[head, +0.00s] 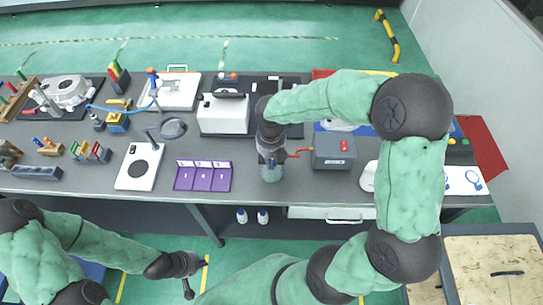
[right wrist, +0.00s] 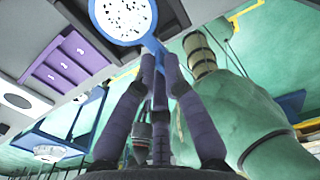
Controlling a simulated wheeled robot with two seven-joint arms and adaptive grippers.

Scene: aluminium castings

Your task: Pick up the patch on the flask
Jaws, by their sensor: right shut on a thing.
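My right gripper (head: 270,158) hangs over the front part of the table, right of the purple tray. In the right wrist view its fingers (right wrist: 155,62) are closed on the stem of a blue-rimmed round piece (right wrist: 140,40) with a speckled white face. A pale, bluish part shows under the gripper in the head view (head: 271,174); its outline is unclear. I cannot tell the patch or the flask apart by sight. My left gripper (head: 187,268) is low in front of the table, apart from everything on it; its fingers are too small to read.
The purple tray (head: 203,187) and a white plate with a black disc (head: 128,180) lie left of my right gripper. A grey box (head: 333,160) with a red cable stands close on its right. A white machine (head: 222,118) stands behind. A wooden-topped stand (head: 470,250) is front right.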

